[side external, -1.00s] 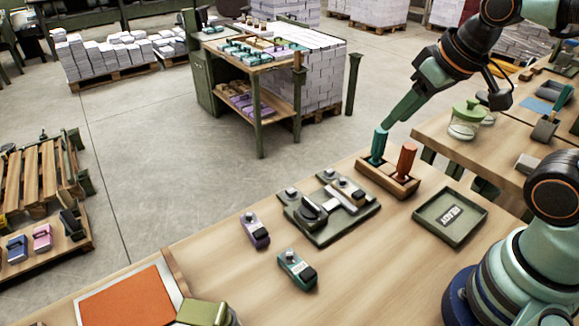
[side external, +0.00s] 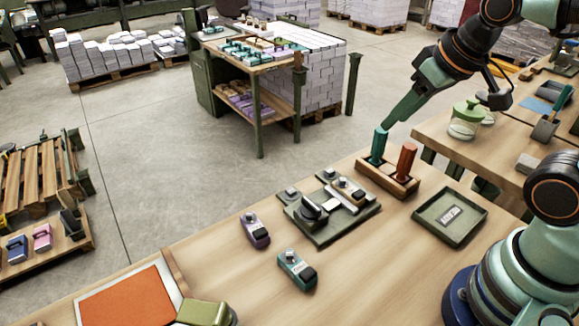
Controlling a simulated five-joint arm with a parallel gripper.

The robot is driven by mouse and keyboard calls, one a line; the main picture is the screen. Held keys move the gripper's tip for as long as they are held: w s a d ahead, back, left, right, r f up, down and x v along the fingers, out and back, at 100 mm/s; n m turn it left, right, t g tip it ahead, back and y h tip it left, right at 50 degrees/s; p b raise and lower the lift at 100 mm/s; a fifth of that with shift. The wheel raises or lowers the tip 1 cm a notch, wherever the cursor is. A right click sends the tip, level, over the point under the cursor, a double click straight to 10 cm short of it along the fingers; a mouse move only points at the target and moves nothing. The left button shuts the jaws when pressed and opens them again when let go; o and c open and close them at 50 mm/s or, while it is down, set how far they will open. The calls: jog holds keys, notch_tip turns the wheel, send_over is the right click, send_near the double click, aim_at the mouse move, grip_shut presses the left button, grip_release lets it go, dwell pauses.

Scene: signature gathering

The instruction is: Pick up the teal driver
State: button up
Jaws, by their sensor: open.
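The teal driver (side external: 378,147) stands upright with its handle up in a wooden rack (side external: 372,171) near the far edge of the bench. An orange-brown driver (side external: 405,160) stands beside it, to the right. My gripper (side external: 388,123) comes down at a slant from the upper right, with its tip just above and right of the teal driver's top in the picture. The jaws are open and hold nothing. From this angle I cannot tell whether they touch the handle. The lower part of the driver is hidden in the rack.
A green fixture plate with metal parts (side external: 318,231) lies left of the rack. A shallow green tray with a label (side external: 422,219) lies to the right. A purple device (side external: 255,230) and a teal device (side external: 297,270) lie in front. Bare bench lies around them.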

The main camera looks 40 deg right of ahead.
jog(key=o, duration=0.5)
jog(key=n+g, duration=0.5)
jog(key=n, duration=1)
send_over(377, 150)
jog(key=w+d, duration=0.1)
notch_tip(377, 150, down, 9)
jog(key=shift+d+r, duration=0.1)
jog(key=shift+d+f+g, duration=0.2)
jog(key=shift+f+g, duration=0.1)
jog(key=shift+f, duration=0.35)
notch_tip(377, 150, down, 11)
jog(key=shift+f, duration=0.15)
